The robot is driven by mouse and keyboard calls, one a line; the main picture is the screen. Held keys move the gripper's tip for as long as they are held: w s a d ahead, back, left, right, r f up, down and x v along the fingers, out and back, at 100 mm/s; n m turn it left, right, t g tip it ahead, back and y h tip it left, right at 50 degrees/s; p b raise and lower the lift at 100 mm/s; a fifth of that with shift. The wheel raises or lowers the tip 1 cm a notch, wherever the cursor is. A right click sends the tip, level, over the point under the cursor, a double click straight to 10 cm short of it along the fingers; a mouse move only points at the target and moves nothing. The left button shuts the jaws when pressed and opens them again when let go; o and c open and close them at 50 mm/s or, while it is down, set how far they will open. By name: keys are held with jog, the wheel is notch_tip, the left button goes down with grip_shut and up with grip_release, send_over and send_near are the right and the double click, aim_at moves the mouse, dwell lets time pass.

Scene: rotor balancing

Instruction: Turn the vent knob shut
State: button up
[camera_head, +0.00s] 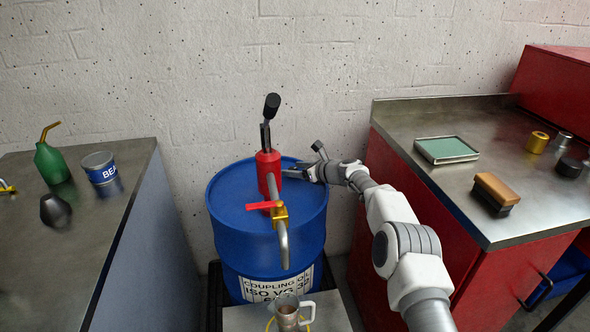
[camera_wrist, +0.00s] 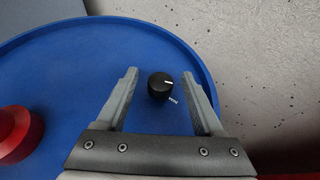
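The black vent knob (camera_wrist: 160,86) stands on the blue drum lid (camera_wrist: 75,50), with a white pointer line on its top and a small white label beside it. My gripper (camera_wrist: 165,80) is open in the wrist view, with one finger on each side of the knob and a gap on both sides. In the head view my gripper (camera_head: 292,170) is over the back right of the drum (camera_head: 225,226), right of the red pump (camera_head: 267,172). The knob is not visible there, around my gripper.
The pump has a black-topped lever, red handle and curved spout (camera_head: 283,245). A metal mug (camera_head: 287,310) stands in front of the drum. Benches flank it: a green oil can (camera_head: 50,163) and blue tin (camera_head: 99,168) left, a tray (camera_head: 446,149) and brush (camera_head: 495,192) right.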

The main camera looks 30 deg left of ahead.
aim_at(291, 168)
jog(key=shift+d, duration=0.15)
jog(key=shift+d+r+p, duration=0.35)
jog(key=shift+d+p, duration=0.1)
jog(key=shift+d, duration=0.25)
jog(key=shift+s+d+r+p, duration=0.3)
jog(key=shift+d, duration=0.25)
jog(key=p+v, duration=0.1)
jog(key=v, duration=1.3)
jog(key=shift+p, duration=0.4)
jog(key=shift+s+d, duration=0.1)
jog(key=shift+d, duration=0.05)
